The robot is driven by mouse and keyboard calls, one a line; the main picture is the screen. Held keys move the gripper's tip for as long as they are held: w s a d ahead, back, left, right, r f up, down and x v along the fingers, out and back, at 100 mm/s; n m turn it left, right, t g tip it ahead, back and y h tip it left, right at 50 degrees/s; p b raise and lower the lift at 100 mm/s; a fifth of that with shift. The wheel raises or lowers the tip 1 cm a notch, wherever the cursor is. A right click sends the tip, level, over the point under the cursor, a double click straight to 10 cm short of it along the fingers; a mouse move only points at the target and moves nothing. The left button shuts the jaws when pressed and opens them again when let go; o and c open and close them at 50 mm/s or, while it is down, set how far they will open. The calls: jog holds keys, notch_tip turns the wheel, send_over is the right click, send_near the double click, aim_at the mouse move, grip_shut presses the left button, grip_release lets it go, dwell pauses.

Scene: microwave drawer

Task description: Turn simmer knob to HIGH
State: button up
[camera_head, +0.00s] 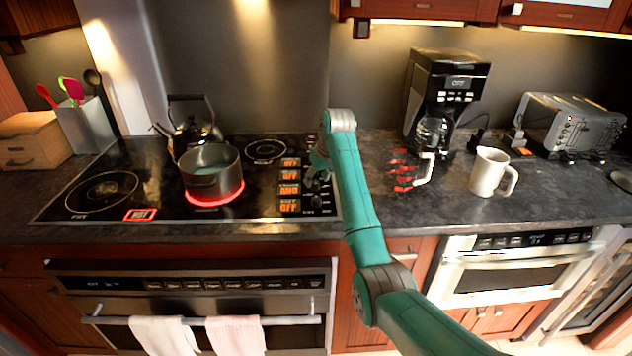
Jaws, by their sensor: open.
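The black glass cooktop (226,218) has a column of orange displays (289,189) near its right edge, most reading OFF; the third reads differently but is too small to make out. Small dark knobs (316,202) stand beside the displays. I cannot tell which one is the simmer knob. My gripper (317,174) points down at the knob column from above, partly hidden by my teal arm. It is open, and its fingers are close to an upper knob. I cannot tell whether they touch it or are around it.
A dark pot (212,172) sits on a glowing red burner left of the displays, with a kettle (194,127) behind. To the right are a red-and-white object (403,171), a coffee maker (447,85), a white mug (488,173) and a toaster (572,122).

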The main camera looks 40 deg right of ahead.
jog(key=shift+x, duration=1.1)
grip_shut()
jog(key=shift+m, duration=0.3)
jog(key=m+h, duration=0.2)
jog(key=m, duration=0.2)
jog(key=shift+a, duration=0.1)
jog(key=shift+w+m+g+h, duration=0.1)
jog(key=shift+m+g+h, duration=0.25)
jog(key=shift+m, duration=0.75)
jog(key=shift+m+g+h, duration=0.25)
jog(key=shift+m+g, duration=0.1)
jog(key=shift+m, duration=0.75)
